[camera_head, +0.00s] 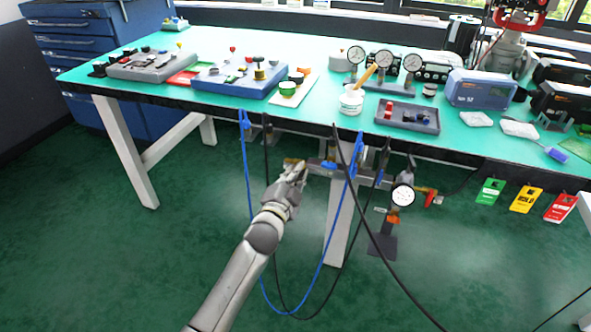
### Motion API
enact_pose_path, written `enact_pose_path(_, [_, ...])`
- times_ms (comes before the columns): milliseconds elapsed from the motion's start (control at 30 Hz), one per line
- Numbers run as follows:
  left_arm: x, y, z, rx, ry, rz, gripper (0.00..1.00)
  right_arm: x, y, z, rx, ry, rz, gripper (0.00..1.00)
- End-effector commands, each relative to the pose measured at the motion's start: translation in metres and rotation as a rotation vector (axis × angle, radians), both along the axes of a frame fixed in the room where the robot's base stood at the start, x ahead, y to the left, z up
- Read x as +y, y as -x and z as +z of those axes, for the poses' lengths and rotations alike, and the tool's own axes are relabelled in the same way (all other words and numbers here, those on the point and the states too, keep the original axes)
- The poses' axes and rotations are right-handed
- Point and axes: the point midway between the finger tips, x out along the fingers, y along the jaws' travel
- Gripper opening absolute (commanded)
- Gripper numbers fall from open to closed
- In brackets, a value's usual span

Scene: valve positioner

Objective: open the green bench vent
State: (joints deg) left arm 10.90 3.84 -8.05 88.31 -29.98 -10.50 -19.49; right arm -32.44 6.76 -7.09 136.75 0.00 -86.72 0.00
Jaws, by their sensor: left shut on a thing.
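My left gripper (293,170) reaches up from below to the left end of the pipe manifold (325,168) under the bench's front edge. It is shut on a small part there, mostly hidden by the fingers; I cannot tell its colour or whether it is the green bench vent. A round green knob (288,88) stands on a pale plate on the bench top, well above the gripper and apart from it. My right gripper is not in view.
Blue and black hoses (247,190) hang in loops around my left arm. A pressure gauge (403,195) and a red-handled valve (432,198) sit right of the manifold. Green, yellow and red tags (525,199) hang at the right. The bench top (330,105) is crowded with instruments.

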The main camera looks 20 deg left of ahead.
Motion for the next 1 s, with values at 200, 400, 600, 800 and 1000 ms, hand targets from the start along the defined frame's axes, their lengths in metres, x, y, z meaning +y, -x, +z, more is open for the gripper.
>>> enact_pose_path(200, [-0.001,0.0,0.0,-0.008,-0.206,-0.002,0.0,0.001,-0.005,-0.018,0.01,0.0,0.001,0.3])
enact_pose_path(400, [-0.001,0.0,-0.001,-0.014,-0.377,-0.002,0.0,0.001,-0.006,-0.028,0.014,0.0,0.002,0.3])
enact_pose_path(600, [-0.002,0.0,-0.002,-0.019,-0.509,-0.001,0.0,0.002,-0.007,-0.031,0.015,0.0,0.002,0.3])
enact_pose_path(800, [-0.001,0.0,-0.002,-0.022,-0.592,-0.001,0.0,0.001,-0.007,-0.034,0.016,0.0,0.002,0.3])
enact_pose_path(1000, [-0.001,0.0,-0.002,-0.023,-0.632,0.0,0.0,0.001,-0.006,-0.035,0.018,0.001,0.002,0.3])
